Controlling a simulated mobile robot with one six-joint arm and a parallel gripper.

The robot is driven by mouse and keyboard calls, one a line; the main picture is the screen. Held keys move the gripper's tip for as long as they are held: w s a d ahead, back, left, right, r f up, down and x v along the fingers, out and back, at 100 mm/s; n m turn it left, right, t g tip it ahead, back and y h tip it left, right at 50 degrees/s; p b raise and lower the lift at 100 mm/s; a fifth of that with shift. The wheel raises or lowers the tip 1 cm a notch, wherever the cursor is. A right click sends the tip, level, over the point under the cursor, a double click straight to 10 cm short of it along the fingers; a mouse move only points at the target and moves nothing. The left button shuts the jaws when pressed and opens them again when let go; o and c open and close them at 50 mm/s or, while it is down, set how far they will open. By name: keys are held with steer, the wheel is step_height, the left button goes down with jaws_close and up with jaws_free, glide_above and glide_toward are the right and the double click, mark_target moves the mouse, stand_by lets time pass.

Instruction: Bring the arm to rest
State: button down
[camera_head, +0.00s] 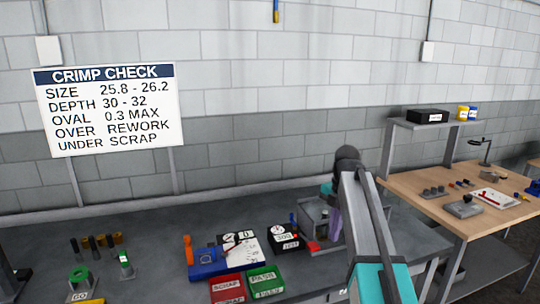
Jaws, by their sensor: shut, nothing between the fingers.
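My arm rises from the lower right to a dark joint and folds down behind its own grey link. What seems to be my gripper (334,224), a narrow purple part, points down beside a grey box-like machine (313,214) on the bench. The link partly hides it. It looks shut, and I see nothing held in it.
A wooden table (450,188) with a shelf stands right. A CRIMP CHECK sign (110,108) stands behind.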

steer(key=s+a+f+m+g+b, duration=0.15)
steer(key=s+f, duration=0.45)
steer(key=f, duration=0.7)
steer(key=s+a+f+g+b, duration=0.15)
steer(key=s+f, duration=0.35)
steer(key=f, duration=0.9)
steer(key=s+f+g+b, duration=0.2)
steer(key=s+f, duration=0.4)
steer(key=f, duration=0.7)
steer(key=s+f+m+b, duration=0.1)
steer(key=s+f+m, duration=1.1)
steer(key=s, duration=0.2)
steer(key=s+f+m+h+b, duration=0.1)
steer(key=s+f+m, duration=1.1)
steer(key=s, duration=0.2)
